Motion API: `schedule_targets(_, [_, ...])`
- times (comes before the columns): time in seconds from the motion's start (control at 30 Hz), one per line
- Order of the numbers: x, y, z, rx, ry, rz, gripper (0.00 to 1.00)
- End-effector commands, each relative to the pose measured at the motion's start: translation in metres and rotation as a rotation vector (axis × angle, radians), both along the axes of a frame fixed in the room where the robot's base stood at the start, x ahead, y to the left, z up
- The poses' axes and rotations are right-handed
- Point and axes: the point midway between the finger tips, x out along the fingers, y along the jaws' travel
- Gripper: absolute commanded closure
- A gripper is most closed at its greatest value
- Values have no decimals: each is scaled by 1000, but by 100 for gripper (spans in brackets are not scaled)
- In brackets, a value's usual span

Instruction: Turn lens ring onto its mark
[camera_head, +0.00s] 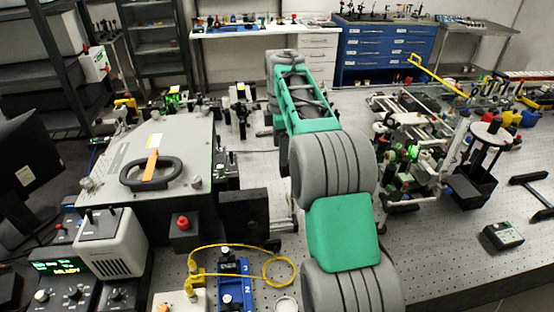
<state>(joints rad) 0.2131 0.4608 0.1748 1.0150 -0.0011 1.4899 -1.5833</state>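I cannot make out the lens ring or its mark in the head view. Small dark optical mounts (240,112) stand on the perforated bench left of my arm, but they are too small to tell whether one carries the ring. My green and grey arm reaches from the bottom of the picture away over the bench. Its far end bends down, and my gripper is hidden behind the arm's links.
A grey instrument box (190,145) with a black handle stands at left. In front are a white device (112,245), a blue mount (234,285) and a looped yellow cable (278,268). Crowded optics (410,150) fill the right.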

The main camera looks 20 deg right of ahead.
Motion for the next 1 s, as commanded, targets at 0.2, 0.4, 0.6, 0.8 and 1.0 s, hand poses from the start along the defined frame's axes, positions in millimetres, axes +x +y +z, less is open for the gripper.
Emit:
schedule_targets(0.2, [-2,-2,-42,1,5,-4,25])
schedule_targets(0.4, [-1,-1,-63,0,1,-2,25])
schedule_targets(0.6, [-1,1,-65,0,1,0,25])
schedule_targets(0.8, [-1,1,-65,0,1,0,39])
schedule_targets(1.0, [-1,1,-65,0,1,0,56])
